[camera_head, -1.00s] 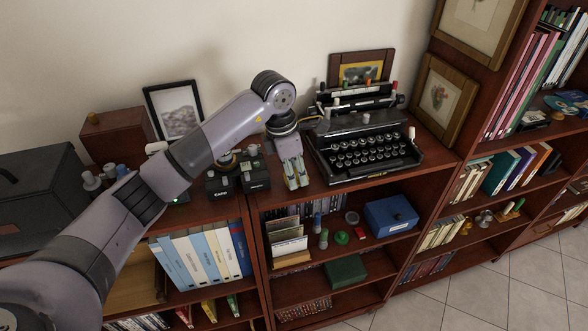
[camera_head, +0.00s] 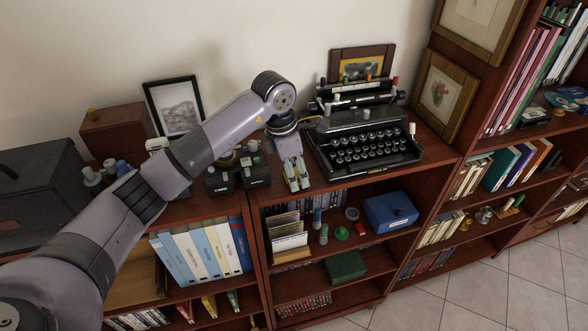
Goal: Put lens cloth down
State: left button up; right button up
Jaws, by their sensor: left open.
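My left arm reaches in from the left over the cabinet top (camera_head: 434,150). My left gripper (camera_head: 298,181) points down close to the cabinet top near its front edge, between the black camera (camera_head: 256,171) and the typewriter (camera_head: 366,146). Its fingers are open. I cannot make out a lens cloth in this view; the surface right under the fingertips is partly hidden by the gripper. My right gripper is not in view.
The typewriter stands close on the gripper's right, the camera close on its left. Small framed pictures (camera_head: 176,107) lean at the back. Below, shelves hold binders (camera_head: 204,254) and a blue box (camera_head: 391,214). Bare cabinet top shows right of the typewriter.

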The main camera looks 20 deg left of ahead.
pick_arm(q)
jog(key=shift+r, duration=0.4)
notch_tip(320, 180, up, 11)
jog(key=s+a+b, duration=0.1)
jog(key=b, duration=0.3)
jog(key=shift+s+a+r, duration=0.15)
jog(key=shift+s+a, duration=0.1)
jog(key=shift+a, duration=0.1)
